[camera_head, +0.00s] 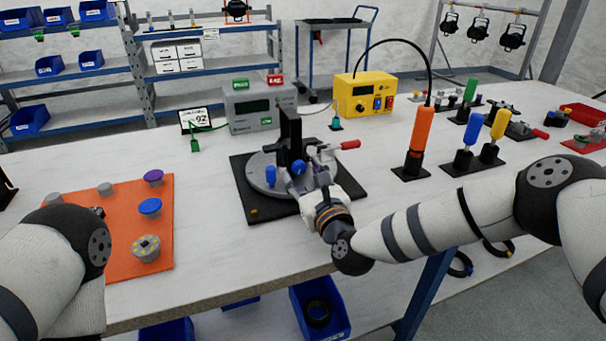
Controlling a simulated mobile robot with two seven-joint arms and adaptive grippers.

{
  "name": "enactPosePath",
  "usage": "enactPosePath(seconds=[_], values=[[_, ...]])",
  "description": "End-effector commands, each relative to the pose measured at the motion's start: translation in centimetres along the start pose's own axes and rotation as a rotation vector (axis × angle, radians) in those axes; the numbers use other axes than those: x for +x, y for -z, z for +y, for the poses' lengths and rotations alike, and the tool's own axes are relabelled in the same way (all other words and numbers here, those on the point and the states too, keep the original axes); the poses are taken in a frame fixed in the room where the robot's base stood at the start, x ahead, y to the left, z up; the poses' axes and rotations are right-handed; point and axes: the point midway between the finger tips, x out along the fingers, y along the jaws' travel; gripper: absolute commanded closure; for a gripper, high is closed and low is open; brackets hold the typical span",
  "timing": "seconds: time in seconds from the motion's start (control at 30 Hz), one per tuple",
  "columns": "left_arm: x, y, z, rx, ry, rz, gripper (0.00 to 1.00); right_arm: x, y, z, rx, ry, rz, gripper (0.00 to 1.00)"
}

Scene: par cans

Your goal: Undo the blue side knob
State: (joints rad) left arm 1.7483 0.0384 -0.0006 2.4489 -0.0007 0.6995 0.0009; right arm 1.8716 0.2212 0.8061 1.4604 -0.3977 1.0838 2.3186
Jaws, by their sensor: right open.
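A black upright bracket (291,135) stands on a round grey plate (257,188), which sits on a black base mat (240,165). A blue side knob (298,167) shows low at the bracket's right side. A second blue piece (270,177) stands upright on the plate's left part. My right gripper (316,165) is open beside the blue side knob, on its right. Its fingers are small and partly overlap the fixture, so I cannot tell whether they touch the knob.
A clamp with a red handle (349,145) stands just behind my right gripper. An orange mat (125,205) with several knobs lies at the left. Orange (420,135) and yellow-handled tools (498,124) stand at the right. A grey power box (252,105) and yellow box (365,93) stand behind.

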Motion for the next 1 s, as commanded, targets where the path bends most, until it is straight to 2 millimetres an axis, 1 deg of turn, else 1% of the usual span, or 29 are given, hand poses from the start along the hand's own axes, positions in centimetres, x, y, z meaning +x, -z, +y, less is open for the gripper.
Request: enactPosePath(seconds=[0.1, 0.3, 0.47, 0.5, 0.63, 0.7, 0.77, 0.9, 1.0], values=[[0.1, -0.1, 0.0, 0.0, 0.0, -0.003, 0.54, 0.5, 0.0, 0.0, 0.001, 0.0, 0.0, 0.54], [0.1, 0.0, 0.0, 0.0, 0.0, -0.002, 0.54, 0.6, -0.1, 0.0, 0.0, 0.0, -0.001, 0.54], [0.1, 0.0, 0.0, 0.0, 0.0, -0.002, 0.54, 0.6, -0.1, 0.0, 0.0, 0.0, -0.001, 0.9], [0.1, 0.0, 0.0, 0.0, 0.0, -0.002, 0.54, 0.5, -0.1, 0.0, 0.0, 0.0, -0.001, 0.99], [0.1, -0.1, 0.0, 0.0, 0.0, -0.002, 0.54, 0.5, -0.1, 0.0, -0.004, 0.0, -0.001, 1.0], [0.3, -0.2, 0.0, 0.0, 0.001, -0.008, 0.54, 0.6, 0.0, 0.0, -0.045, 0.0, 0.0, 1.0], [0.6, -0.3, 0.0, 0.001, 0.001, -0.017, 0.54, 0.6, 0.1, 0.0, -0.122, 0.001, 0.0, 1.0], [1.1, -0.6, 0.0, 0.001, 0.002, -0.03, 0.54, 0.6, 0.1, 0.0, -0.34, 0.0, -0.001, 1.0], [1.2, -0.6, -0.1, 0.001, 0.002, -0.033, 0.54, 0.6, 0.0, 0.0, -0.451, 0.001, -0.001, 1.0]])
